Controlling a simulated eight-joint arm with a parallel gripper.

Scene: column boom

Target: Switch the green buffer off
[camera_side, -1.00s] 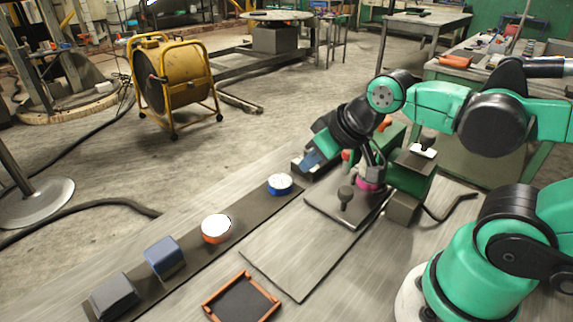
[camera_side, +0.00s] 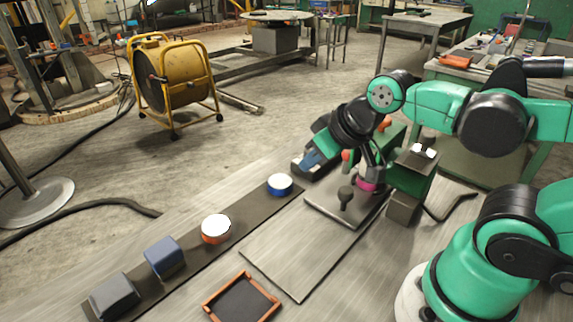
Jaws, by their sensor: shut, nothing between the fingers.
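The green buffer (camera_side: 412,178) stands at the far right end of the grey work surface. A small white and dark part, which looks like its switch (camera_side: 424,152), sits on its top; its on or off position is too small to tell. My gripper (camera_side: 378,170) points down just left of the buffer's green housing, below my black wrist. Its fingers are shut and empty, and they look apart from the switch. A pink round part (camera_side: 367,185) shows just under the fingers; whether they touch it cannot be told. My wrist hides part of the buffer's left side.
A dark plate with a black knob (camera_side: 345,195) lies in front of the buffer. A dark strip carries a blue-white disc (camera_side: 279,184), an orange-white disc (camera_side: 215,228), a blue block (camera_side: 164,257) and a grey block (camera_side: 114,297). An orange-framed tray (camera_side: 242,300) lies in front.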

